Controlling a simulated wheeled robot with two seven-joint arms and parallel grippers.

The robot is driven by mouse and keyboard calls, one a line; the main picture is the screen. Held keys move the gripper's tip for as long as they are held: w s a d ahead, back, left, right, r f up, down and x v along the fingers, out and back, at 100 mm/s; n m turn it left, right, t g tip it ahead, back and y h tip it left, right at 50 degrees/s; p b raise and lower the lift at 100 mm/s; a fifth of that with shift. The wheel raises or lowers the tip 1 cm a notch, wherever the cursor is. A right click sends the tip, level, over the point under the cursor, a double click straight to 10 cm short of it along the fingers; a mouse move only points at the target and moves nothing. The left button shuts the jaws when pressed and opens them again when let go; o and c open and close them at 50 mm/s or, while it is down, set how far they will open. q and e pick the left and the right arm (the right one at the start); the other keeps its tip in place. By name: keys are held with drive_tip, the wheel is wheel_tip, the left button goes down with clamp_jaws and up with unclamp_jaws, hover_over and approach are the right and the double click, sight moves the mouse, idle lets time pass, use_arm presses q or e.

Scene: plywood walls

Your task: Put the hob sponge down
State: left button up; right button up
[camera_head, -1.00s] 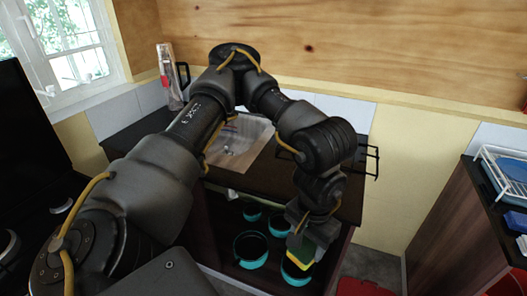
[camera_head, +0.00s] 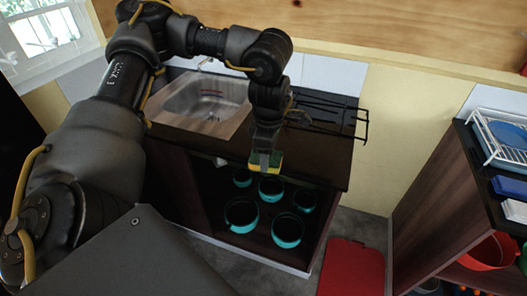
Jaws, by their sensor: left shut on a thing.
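The hob sponge (camera_head: 275,162), yellow with a dark green side, is held in my left gripper (camera_head: 264,157). The gripper points down and is shut on the sponge. It shows in front of the front edge of the dark counter (camera_head: 318,158), with the open shelf below. Whether the sponge touches the counter edge cannot be told. A black wire rack (camera_head: 336,116) lies on the counter to the right of my left wrist. My right gripper does not show.
A metal sink (camera_head: 192,104) is set in the counter on the left. Several teal pots (camera_head: 288,230) stand on the shelf below. A red bin lid (camera_head: 352,268) is on the floor. At the right, a cabinet holds a white dish rack (camera_head: 492,146) and a red bowl (camera_head: 490,252).

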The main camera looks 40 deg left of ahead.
use_arm(q)
drive_tip(key=w+a+r+n, duration=0.1)
drive_tip(key=a+n, duration=0.7)
drive_tip(key=n, duration=0.9)
drive_tip(key=w+a+f, duration=0.1)
drive_tip(key=w+f, duration=0.1)
drive_tip(key=w, duration=0.2)
drive_tip(key=w+a+f, duration=0.2)
drive_tip(key=w+f, duration=0.1)
drive_tip(key=w, duration=0.1)
drive_tip(key=w+a+f+p, duration=0.1)
drive_tip(key=w+f, duration=0.2)
drive_tip(key=w, duration=0.1)
drive_tip(key=shift+w+a+f, duration=0.25)
drive_tip(key=shift+a, duration=0.1)
drive_tip(key=shift+w+a+f, duration=0.1)
drive_tip(key=shift+w+f, duration=0.25)
drive_tip(key=shift+f, duration=0.2)
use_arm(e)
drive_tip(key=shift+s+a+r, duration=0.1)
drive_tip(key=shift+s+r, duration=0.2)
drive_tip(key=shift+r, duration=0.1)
